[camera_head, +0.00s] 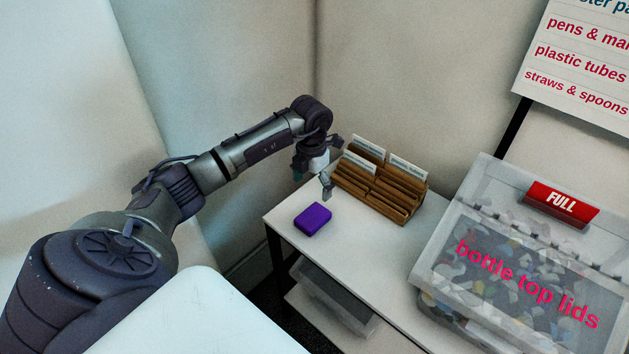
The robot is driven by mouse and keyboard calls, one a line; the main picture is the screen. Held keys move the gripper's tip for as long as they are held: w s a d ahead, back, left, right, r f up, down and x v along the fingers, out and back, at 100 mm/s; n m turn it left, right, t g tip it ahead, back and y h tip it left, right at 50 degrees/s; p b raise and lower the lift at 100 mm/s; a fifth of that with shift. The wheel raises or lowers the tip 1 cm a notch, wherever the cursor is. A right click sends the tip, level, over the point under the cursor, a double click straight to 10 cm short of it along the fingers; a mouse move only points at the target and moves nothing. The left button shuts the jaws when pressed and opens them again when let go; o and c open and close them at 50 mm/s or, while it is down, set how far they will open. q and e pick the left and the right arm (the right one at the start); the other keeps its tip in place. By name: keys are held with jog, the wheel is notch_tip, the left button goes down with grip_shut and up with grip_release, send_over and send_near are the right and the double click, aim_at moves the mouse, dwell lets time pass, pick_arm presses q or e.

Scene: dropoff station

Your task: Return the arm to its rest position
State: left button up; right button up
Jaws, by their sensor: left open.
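My left arm comes in from the left and reaches over the white table (285,222). Its gripper (312,187) is open and empty, pointing down above the table's back left part. A purple block (313,219) lies on the table just below the gripper, apart from it. The brown card organiser (384,186) stands close to the right of the gripper. My right gripper is not in view.
A clear bin of bottle top lids (520,270) with a red "FULL" sign (562,203) stands at the right. Walls close in behind and to the left. A grey container (335,295) sits on the lower shelf. A sign board (578,65) hangs upper right.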

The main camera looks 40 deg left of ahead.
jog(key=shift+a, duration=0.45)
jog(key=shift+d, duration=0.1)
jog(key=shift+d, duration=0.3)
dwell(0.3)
